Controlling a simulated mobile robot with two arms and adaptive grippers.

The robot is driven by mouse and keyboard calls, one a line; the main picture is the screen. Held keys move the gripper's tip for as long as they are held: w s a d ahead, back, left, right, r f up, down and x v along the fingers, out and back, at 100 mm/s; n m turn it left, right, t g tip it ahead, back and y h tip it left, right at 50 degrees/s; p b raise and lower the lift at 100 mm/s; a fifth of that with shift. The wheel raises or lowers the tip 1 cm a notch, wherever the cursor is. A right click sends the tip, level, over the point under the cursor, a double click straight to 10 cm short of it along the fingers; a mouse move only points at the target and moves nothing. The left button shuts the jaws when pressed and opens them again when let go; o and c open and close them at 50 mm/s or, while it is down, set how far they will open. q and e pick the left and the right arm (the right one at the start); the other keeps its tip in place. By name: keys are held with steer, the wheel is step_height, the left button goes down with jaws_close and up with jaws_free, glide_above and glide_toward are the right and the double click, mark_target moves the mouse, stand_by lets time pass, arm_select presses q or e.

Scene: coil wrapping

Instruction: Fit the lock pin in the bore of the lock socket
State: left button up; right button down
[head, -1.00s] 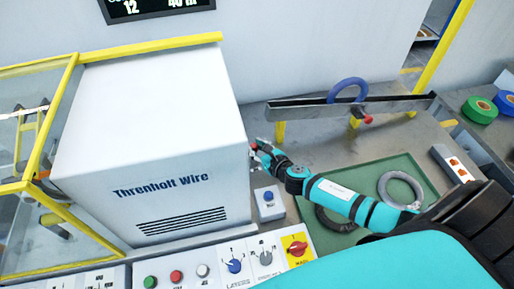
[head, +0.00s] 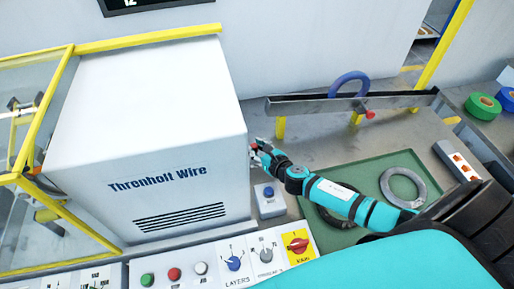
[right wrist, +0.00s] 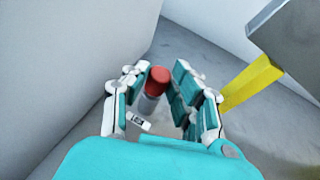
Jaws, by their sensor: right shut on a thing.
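My right gripper (head: 262,149) is beside the right side wall of the white machine. In the right wrist view its fingers (right wrist: 165,92) are closed around a grey cylinder with a red cap, which looks like the lock pin (right wrist: 157,80). The red cap points up and away between the fingertips. In the head view only a bit of red shows at the fingertips. A small white tag with dark marks (right wrist: 138,122) is close by the pin. I cannot make out the lock socket or its bore in either view. My left gripper is not in view.
The white machine (head: 140,110) stands close left of the gripper. A green tray (head: 385,163) with grey rings and a blue-button box (head: 269,200) are nearer.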

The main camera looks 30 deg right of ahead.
steer(key=shift+f, duration=0.3)
steer(key=c, duration=1)
jaws_free()
steer(key=shift+s+r, duration=0.1)
steer(key=shift+s, duration=0.1)
steer(key=v, duration=1.1)
steer(key=shift+s+r, duration=0.2)
steer(key=shift+s, duration=0.05)
steer(key=shift+d, duration=0.1)
